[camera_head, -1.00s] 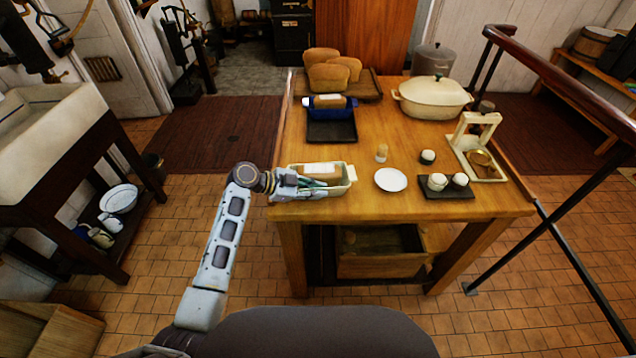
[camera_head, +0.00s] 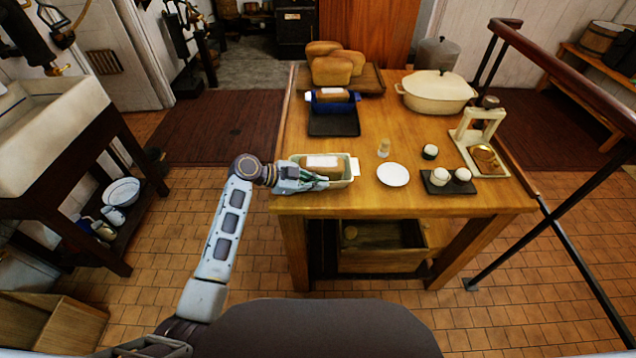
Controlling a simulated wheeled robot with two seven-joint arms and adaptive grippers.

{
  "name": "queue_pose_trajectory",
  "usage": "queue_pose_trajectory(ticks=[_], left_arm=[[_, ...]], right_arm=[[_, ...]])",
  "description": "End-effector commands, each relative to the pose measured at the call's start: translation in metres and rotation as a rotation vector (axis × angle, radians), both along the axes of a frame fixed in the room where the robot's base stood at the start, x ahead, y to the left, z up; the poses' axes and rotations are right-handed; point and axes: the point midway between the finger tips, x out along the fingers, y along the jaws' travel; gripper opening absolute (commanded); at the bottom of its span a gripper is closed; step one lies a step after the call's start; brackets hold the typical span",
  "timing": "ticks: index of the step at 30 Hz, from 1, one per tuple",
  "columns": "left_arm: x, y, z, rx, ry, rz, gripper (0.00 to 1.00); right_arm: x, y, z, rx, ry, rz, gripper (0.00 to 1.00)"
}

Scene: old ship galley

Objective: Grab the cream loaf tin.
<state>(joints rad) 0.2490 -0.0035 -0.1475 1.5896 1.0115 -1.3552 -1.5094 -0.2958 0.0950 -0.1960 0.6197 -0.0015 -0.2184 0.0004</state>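The cream loaf tin (camera_head: 346,181) stands upright near the front left edge of the wooden table. A brown loaf with a pale label (camera_head: 321,161) sits inside it. My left gripper (camera_head: 318,182) is at the tin's near long side, its fingers overlapping the near wall and hiding part of it. Whether the fingers touch the tin, and how far apart they are, is too small to tell. My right gripper is not in view.
The wooden table (camera_head: 375,140) also holds a blue loaf tin (camera_head: 345,107), a dark tray (camera_head: 333,126), several loaves (camera_head: 331,70), a cream casserole (camera_head: 437,92), a white plate (camera_head: 393,174), a small shaker (camera_head: 384,148) and a cream stand (camera_head: 486,125). A dark rail (camera_head: 560,75) runs along the right.

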Motion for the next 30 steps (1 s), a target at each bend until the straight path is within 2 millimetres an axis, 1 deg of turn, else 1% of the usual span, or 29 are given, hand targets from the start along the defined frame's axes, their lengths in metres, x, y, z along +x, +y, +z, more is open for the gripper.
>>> queue_pose_trajectory(ticks=[8, 15, 21, 25, 30], left_arm=[[0.001, 0.000, 0.028, -0.002, -0.008, -0.001, 0.00], [0.001, 0.000, 0.062, -0.001, -0.008, -0.001, 0.00], [0.001, 0.000, 0.085, -0.001, -0.006, -0.002, 0.00], [0.000, -0.001, 0.094, -0.001, -0.005, -0.001, 0.00], [0.000, -0.001, 0.098, -0.002, -0.005, -0.001, 0.00]], right_arm=[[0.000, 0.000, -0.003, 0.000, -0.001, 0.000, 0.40], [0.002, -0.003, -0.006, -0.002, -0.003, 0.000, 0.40], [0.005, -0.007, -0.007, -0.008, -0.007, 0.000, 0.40], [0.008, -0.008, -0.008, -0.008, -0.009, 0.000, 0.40], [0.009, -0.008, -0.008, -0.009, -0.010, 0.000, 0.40]])
